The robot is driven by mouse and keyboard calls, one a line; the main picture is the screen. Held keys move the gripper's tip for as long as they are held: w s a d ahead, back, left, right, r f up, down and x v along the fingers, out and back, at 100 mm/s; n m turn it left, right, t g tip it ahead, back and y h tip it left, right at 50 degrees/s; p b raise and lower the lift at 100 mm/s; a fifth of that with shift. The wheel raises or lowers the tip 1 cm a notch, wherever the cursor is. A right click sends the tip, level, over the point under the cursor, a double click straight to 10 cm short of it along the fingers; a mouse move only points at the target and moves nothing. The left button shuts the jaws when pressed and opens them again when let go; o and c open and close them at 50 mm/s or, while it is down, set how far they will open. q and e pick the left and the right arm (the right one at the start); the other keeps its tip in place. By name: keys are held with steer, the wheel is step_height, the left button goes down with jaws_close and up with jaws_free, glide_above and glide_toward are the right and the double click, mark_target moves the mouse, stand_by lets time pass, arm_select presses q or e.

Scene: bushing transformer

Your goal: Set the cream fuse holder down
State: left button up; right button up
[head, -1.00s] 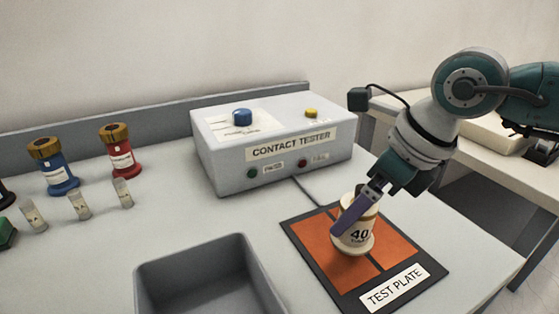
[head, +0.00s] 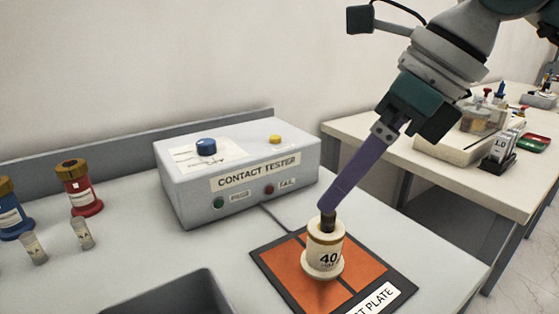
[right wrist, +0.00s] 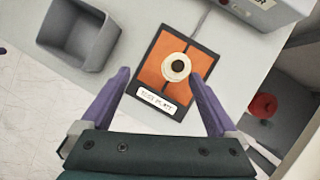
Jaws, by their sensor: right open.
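The cream fuse holder (head: 324,255), marked 40, stands upright on the orange test plate (head: 375,272). In the right wrist view the holder (right wrist: 175,68) shows from above as a cream ring with a dark centre, on the plate (right wrist: 200,62). My right gripper (head: 329,206) is above the holder, its purple finger overlapping the holder's top in the head view. In the right wrist view the gripper (right wrist: 159,76) is open, its fingers wide apart with nothing between them, and the holder lies beyond the tips. My left gripper is not in view.
The contact tester (head: 235,175) stands behind the plate, its cable running toward it. A grey bin (head: 180,295) is at the front left. Red (head: 78,188) and blue (head: 10,215) holders and small fuses (head: 82,233) stand left. A second table (head: 440,165) is at right.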

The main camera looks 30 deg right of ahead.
steer(key=s+a+r+y, duration=0.1)
steer(key=a+r+y, duration=0.1)
steer(key=a+y, duration=0.35)
steer(key=a+r+y, duration=0.2)
steer(key=a, duration=0.6)
steer(key=a+r+m+t+y, duration=0.45)
steer(key=r+m+t, duration=0.3)
steer(key=r, duration=0.35)
steer(key=w+d+r+m+t+h, duration=0.15)
steer(key=d+m+t+h, duration=0.25)
steer(key=m, duration=0.4)
steer(key=w+d+m+t+h, duration=0.3)
steer(key=d+m+t+h, duration=0.15)
steer(key=m, duration=0.35)
steer(key=s+d+f+m+g+h, duration=0.2)
steer(key=d+f+m+g+h, duration=0.2)
steer(key=d+f+m+h, duration=0.45)
steer(key=s+a+f+m+g+y, duration=0.1)
steer(key=s+a+f+m+g, duration=0.1)
steer(key=s+f+g, duration=0.4)
steer(key=s+a+f+m+g, duration=0.2)
steer(key=s+f+m+g, duration=0.3)
steer(key=s+f, duration=0.7)
steer(key=shift+s+a+f+m+g+y, duration=0.3)
steer(key=shift+f+g+y, duration=0.1)
steer(key=shift+f+g, duration=0.45)
